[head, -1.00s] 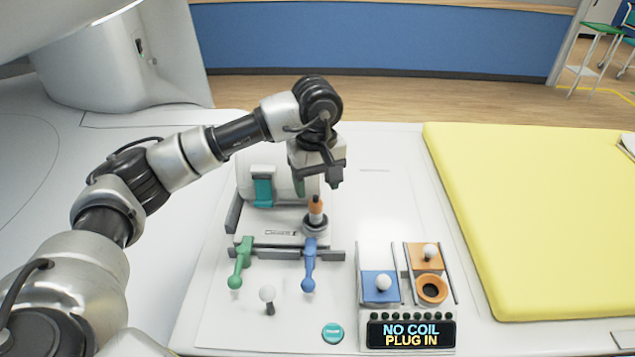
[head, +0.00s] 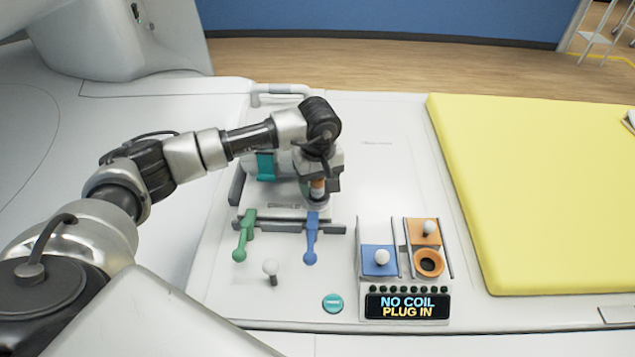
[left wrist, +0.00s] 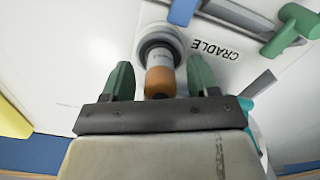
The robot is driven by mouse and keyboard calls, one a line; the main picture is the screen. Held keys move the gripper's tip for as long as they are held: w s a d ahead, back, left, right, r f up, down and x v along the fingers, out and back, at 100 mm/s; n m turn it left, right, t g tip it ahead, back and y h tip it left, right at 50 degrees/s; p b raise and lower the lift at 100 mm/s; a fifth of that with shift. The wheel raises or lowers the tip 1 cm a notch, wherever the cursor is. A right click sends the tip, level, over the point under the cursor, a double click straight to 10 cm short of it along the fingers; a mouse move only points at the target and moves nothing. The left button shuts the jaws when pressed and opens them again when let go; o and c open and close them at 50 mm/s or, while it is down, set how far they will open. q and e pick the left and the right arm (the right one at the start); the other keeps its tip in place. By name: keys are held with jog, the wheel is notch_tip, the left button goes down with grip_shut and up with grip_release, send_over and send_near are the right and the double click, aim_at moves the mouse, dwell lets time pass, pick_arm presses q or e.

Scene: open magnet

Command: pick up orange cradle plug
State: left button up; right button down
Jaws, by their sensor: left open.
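The orange cradle plug (head: 317,187) stands upright in a grey round socket (head: 318,200) on the white cradle base. In the left wrist view the plug (left wrist: 160,80) shows an orange end and a grey-white labelled body, with the word CRADLE printed beside its socket. My left gripper (head: 318,180) is low over the plug. Its two green fingers (left wrist: 160,80) are open, one on each side of the plug, with a visible gap on both sides. My right gripper does not show.
Green (head: 243,235) and blue (head: 311,238) levers stand in front of the cradle, near a white-knobbed stick (head: 270,267). To the right is a panel with blue (head: 376,268) and orange (head: 417,239) slides, an orange ring socket (head: 429,263) and a "NO COIL PLUG IN" display (head: 407,307).

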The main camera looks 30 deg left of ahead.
pick_arm(q)
jog(key=shift+f, duration=0.4)
jog(key=shift+c, duration=0.2)
jog(key=c, duration=1)
jog(key=shift+w+r, duration=0.1)
jog(key=shift+r, duration=0.35)
jog(key=r+b, duration=0.1)
jog(key=d+r+b, duration=0.1)
jog(key=r, duration=0.1)
jog(key=shift+w+r, duration=0.15)
jog(key=shift+r, duration=0.1)
jog(key=shift+w+d+r+b, duration=0.5)
jog(key=shift+w+d+r, duration=0.25)
jog(key=shift+d+r, duration=0.6)
jog(key=shift+w+d+r+b, duration=0.65)
jog(key=shift+d+r, duration=0.25)
jog(key=shift+d, duration=1)
jog(key=shift+w+d+r+b, duration=0.4)
jog(key=shift+w+d+r, duration=0.55)
jog(key=shift+d, duration=0.65)
